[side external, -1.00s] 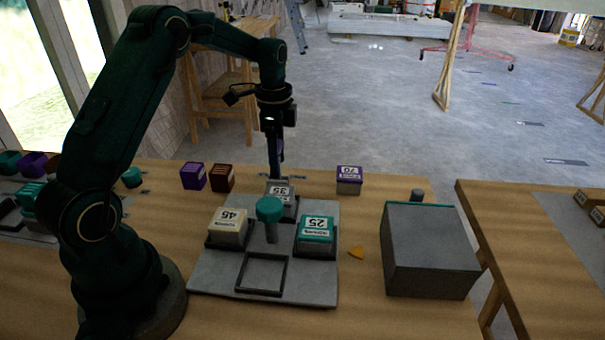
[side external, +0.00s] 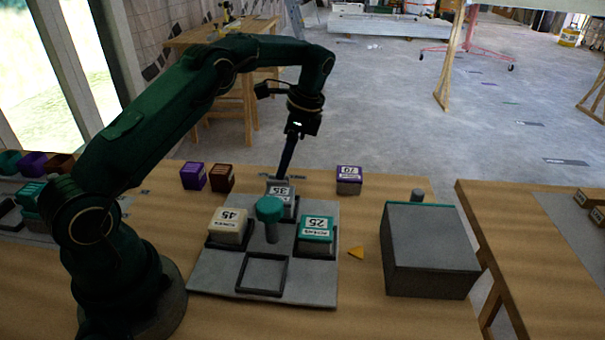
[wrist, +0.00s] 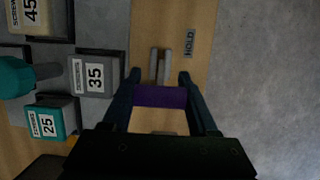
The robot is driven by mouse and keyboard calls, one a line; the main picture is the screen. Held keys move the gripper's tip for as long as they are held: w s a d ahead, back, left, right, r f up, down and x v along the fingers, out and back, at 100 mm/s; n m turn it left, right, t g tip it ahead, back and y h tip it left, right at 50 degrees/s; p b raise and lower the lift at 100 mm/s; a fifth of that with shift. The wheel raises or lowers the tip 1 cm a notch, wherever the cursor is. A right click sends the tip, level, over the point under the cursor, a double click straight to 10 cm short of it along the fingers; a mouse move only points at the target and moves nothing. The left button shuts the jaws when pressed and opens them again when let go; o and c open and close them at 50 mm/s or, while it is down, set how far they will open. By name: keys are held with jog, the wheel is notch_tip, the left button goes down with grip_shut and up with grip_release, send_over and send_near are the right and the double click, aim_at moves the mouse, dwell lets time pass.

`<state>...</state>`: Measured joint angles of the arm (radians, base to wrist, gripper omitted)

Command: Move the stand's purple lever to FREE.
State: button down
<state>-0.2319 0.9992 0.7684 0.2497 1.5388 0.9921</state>
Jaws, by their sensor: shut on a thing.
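In the wrist view my gripper (wrist: 160,82) has its two fingers on either side of the purple lever (wrist: 160,97), shut on it. A slot with grey edges (wrist: 160,65) shows in the wood beyond the lever, with a HOLD label (wrist: 190,42) beside its far end. No FREE label can be read; my gripper's body covers the near side. In the side external view my gripper (side external: 281,176) leans, its fingers reaching down to the table's back edge behind the grey 35 block. The lever cannot be made out there.
A grey tray (side external: 215,281) holds the 45 block (side external: 228,226), the 25 block (side external: 317,233), the 35 block (side external: 281,193) and a teal-topped post (side external: 269,209). A purple-topped 70 block (side external: 349,181) and a large grey box (side external: 430,252) stand to the right.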

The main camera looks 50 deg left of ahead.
jog(key=shift+w+d+g+y, duration=0.1)
jog(key=shift+w+g+y, duration=0.05)
jog(key=shift+g+y, duration=0.15)
jog(key=shift+c, duration=0.8)
grip_release()
jog(key=shift+r, duration=1.85)
jog(key=shift+s+a+r, duration=0.35)
jog(key=shift+a+r, duration=0.05)
jog(key=shift+r, duration=0.1)
jog(key=s+a+r, duration=0.6)
jog(key=s+a, duration=0.1)
jog(key=shift+s+a, duration=0.15)
jog(key=shift+s, duration=0.2)
